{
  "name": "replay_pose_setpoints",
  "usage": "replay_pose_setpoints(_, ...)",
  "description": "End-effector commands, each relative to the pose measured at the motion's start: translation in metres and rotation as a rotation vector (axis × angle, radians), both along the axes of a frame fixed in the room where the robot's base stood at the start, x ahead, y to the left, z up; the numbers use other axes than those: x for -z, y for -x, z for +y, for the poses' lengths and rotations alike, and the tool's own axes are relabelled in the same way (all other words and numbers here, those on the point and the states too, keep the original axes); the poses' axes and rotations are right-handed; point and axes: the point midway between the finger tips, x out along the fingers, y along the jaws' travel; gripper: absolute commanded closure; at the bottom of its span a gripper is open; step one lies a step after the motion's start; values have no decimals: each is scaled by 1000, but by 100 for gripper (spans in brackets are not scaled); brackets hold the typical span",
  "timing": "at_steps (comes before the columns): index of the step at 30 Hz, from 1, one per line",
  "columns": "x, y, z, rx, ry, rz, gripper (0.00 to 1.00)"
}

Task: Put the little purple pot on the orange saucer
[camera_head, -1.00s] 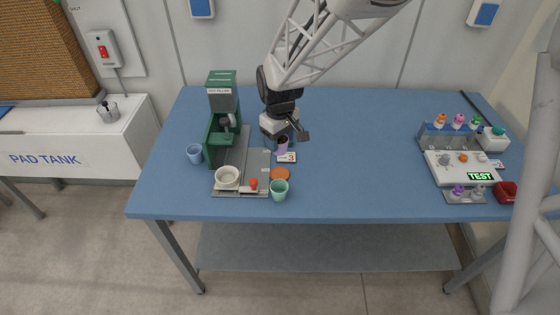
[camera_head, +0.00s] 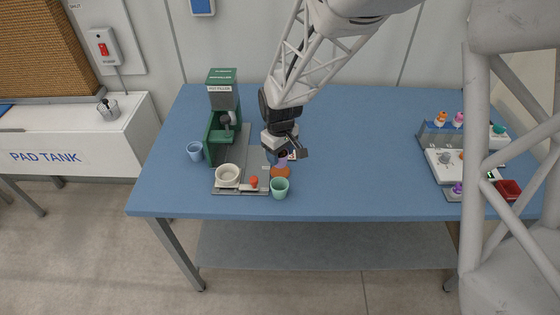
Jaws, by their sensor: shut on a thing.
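The little purple pot (camera_head: 282,160) is in my gripper (camera_head: 284,153), mostly hidden by the gripper's body. My gripper is shut on it. The pot is upright, just above or at the back part of the orange saucer (camera_head: 281,172). I cannot tell whether the pot touches the saucer. The saucer lies on the blue table beside the grey base of the green pot filler, behind the mint green pot.
The mint green pot (camera_head: 279,188) stands just in front of the saucer. The green pot filler (camera_head: 222,115), a cream bowl (camera_head: 228,175) and a red knob (camera_head: 253,182) are to the left. A light blue cup (camera_head: 195,151) stands further left. The table's middle (camera_head: 370,160) is clear.

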Motion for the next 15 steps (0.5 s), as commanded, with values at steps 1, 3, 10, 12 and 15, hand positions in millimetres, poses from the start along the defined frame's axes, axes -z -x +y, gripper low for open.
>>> replay_pose_setpoints(1,1,0,0,0,0,0,69)
replay_pose_setpoints(3,4,0,0,0,1,1,69)
replay_pose_setpoints(10,28,1,0,0,1,2,69)
replay_pose_setpoints(12,34,1,0,0,1,2,69)
replay_pose_setpoints(15,37,0,0,0,0,0,69)
